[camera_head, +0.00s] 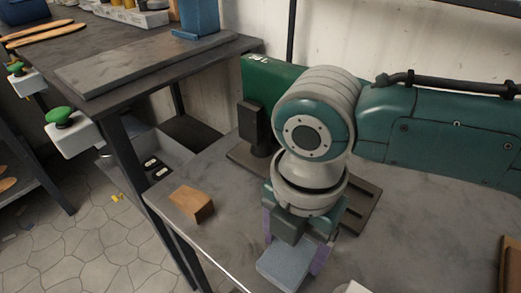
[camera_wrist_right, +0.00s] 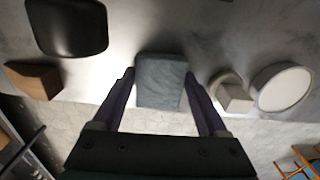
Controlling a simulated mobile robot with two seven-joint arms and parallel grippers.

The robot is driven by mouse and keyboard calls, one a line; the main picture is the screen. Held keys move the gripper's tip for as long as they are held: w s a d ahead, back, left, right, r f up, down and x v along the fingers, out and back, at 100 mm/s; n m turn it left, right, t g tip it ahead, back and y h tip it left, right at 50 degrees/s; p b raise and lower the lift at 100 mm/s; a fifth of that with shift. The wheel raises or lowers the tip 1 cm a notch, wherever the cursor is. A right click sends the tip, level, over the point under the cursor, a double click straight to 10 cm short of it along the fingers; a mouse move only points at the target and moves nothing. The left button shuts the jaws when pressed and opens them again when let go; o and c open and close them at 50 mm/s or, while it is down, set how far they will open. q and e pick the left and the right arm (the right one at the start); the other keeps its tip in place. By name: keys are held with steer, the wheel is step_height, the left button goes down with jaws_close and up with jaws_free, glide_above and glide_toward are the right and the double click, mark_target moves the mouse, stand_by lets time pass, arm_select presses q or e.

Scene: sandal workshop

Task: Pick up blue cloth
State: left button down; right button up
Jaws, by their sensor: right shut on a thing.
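The blue cloth (camera_head: 283,268) is a flat, folded grey-blue pad near the front edge of the grey table. It also shows in the right wrist view (camera_wrist_right: 161,80). My right gripper (camera_head: 295,256) points down, with its purple fingers on either side of the cloth, shut on it. In the right wrist view the right gripper (camera_wrist_right: 160,92) has one finger against each side of the cloth. I cannot tell whether the cloth touches the table. My left gripper is not in view.
A wooden block (camera_head: 192,203) lies left of the gripper on the table (camera_head: 225,235). In the wrist view, a round pale object (camera_wrist_right: 283,89) and a small pale block (camera_wrist_right: 235,97) sit right of the cloth. A dark workbench (camera_head: 100,95) stands at the back left.

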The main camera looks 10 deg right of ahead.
mark_target(293, 250)
step_height(293, 250, up, 20)
steer(key=p, duration=0.5)
steer(key=shift+f, duration=0.1)
